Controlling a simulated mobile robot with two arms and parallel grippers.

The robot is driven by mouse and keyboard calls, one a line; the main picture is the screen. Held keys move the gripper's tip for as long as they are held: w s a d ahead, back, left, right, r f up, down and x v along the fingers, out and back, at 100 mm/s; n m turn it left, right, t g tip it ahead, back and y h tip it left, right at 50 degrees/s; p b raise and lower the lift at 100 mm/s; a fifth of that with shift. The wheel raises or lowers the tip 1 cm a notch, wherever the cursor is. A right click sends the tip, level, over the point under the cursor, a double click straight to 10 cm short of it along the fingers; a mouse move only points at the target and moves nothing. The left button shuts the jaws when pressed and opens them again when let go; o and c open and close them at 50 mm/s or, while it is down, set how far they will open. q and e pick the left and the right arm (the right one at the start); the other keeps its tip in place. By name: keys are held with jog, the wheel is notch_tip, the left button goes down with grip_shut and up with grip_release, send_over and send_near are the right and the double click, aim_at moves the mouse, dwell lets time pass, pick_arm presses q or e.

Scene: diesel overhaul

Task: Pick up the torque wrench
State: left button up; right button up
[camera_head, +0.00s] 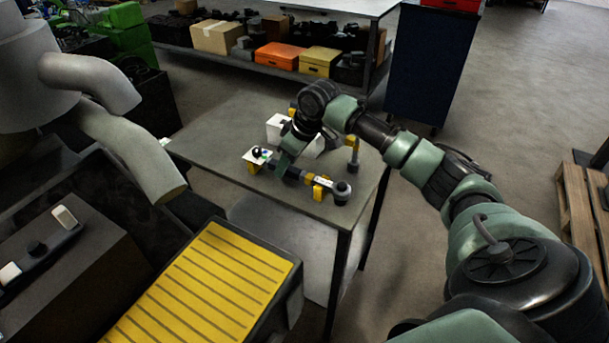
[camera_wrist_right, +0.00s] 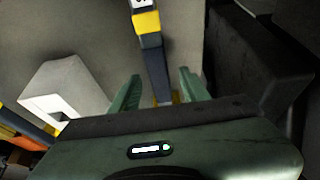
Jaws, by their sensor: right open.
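The torque wrench (camera_head: 306,178) lies across yellow supports on the grey table (camera_head: 230,125), with its round dark head toward the right. It has a dark shaft with a yellow band. My right gripper (camera_head: 284,160) is low over the wrench's left part, pointing down. In the right wrist view the open fingers (camera_wrist_right: 160,88) stand on either side of the wrench's dark shaft (camera_wrist_right: 155,70). Gaps show on both sides, and I cannot tell how deep the shaft sits between the fingers. My left gripper is not in view.
A white box (camera_head: 276,128) stands behind the wrench, and a yellow and dark upright piece (camera_head: 353,153) stands right of it. A yellow ribbed platform (camera_head: 200,290) is in front. Grey pipes (camera_head: 120,150) rise at the left. A dark blue cabinet (camera_head: 432,65) stands behind the table.

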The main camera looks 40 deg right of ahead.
jog(key=x, duration=0.3)
jog(key=shift+d+r, duration=0.1)
grip_shut()
jog(key=shift+r, duration=0.15)
dwell(1.1)
